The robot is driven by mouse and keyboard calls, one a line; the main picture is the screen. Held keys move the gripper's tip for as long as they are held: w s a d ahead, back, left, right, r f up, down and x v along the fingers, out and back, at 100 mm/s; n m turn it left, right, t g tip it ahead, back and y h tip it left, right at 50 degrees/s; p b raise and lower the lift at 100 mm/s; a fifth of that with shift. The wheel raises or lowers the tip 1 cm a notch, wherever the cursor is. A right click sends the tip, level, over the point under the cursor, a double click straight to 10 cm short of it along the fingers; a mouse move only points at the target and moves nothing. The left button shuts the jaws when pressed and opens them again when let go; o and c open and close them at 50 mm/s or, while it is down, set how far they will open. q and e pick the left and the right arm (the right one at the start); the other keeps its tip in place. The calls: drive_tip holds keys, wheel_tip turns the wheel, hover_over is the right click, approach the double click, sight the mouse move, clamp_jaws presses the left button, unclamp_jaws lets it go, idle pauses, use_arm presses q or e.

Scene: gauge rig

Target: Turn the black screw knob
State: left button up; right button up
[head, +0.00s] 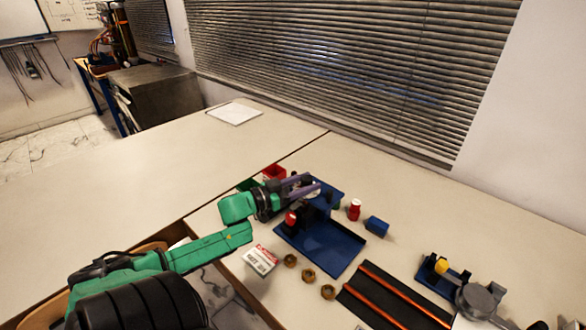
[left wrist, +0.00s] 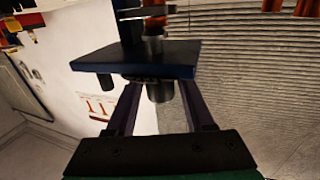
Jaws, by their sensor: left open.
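The gauge rig (head: 335,253) is a blue stand with a flat base and a raised upper part. My left gripper (head: 312,187) is at that upper part, coming in from the left. In the left wrist view, a dark round knob (left wrist: 160,91), which looks like the black screw knob, sticks out from the blue plate (left wrist: 160,58). It lies between the two open fingers of my left gripper (left wrist: 160,101), with gaps visible on both sides. In the head view the fingers make the knob hard to pick out. My right gripper is not in view.
A red-topped part (head: 291,217) stands by the rig. A red bottle (head: 354,210) and a blue block (head: 377,226) stand to its right. Several brass nuts (head: 309,275), a white labelled box (head: 261,260) and a black mat with copper rods (head: 400,298) lie in front. The far table is mostly clear.

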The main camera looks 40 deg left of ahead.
use_arm(q)
drive_tip(key=p+v, duration=0.1)
drive_tip(key=v, duration=1.3)
drive_tip(key=shift+s, duration=0.15)
